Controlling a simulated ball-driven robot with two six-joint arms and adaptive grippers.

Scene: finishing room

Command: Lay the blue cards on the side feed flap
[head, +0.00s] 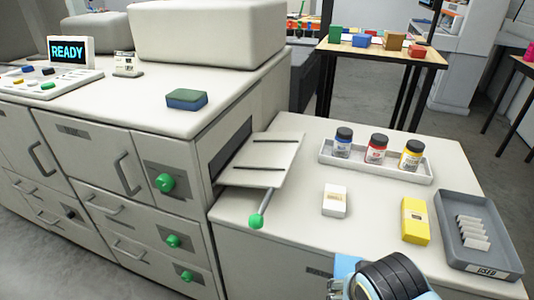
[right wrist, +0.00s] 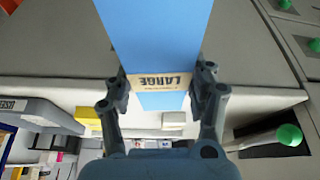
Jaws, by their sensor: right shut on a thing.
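The fingers press on both sides of the stack at the band. My left gripper is not in view.
On the side table are a tray of ink bottles (head: 375,165), a white box (head: 335,201), a yellow box (head: 415,220) and a grey tray (head: 480,266) labelled USED holding several white pieces. A blue-green block (head: 186,98) lies on the machine top; its screen (head: 68,52) reads READY.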

